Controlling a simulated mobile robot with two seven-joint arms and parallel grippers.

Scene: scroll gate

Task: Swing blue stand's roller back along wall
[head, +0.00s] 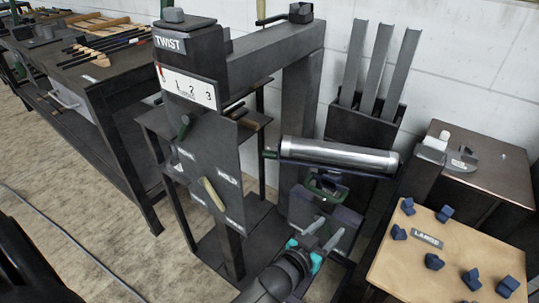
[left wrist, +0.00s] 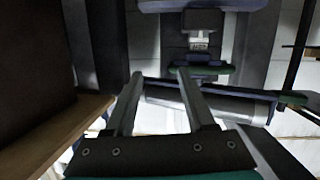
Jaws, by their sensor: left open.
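The roller (head: 338,153), a silver cylinder in a dark blue cradle, lies roughly level in front of the tall grey post unit. A green rod end (head: 270,154) sticks out at its left. Below it is a dark bracket with a green bar (head: 322,188). My left gripper (head: 331,225) is open and empty, below the roller and bracket. In the left wrist view the open fingers (left wrist: 160,74) point toward the green bar (left wrist: 205,70), and the silver roller (left wrist: 225,103) shows beyond and beside the right finger. Whether they touch cannot be told. My right gripper is not in view.
A dark stand with a TWIST label (head: 170,43) and a 0–3 scale stands left of the roller. A wooden-topped table (head: 450,270) with several blue blocks is at lower right. A white wall (head: 470,70) is behind. Workbenches stand at left.

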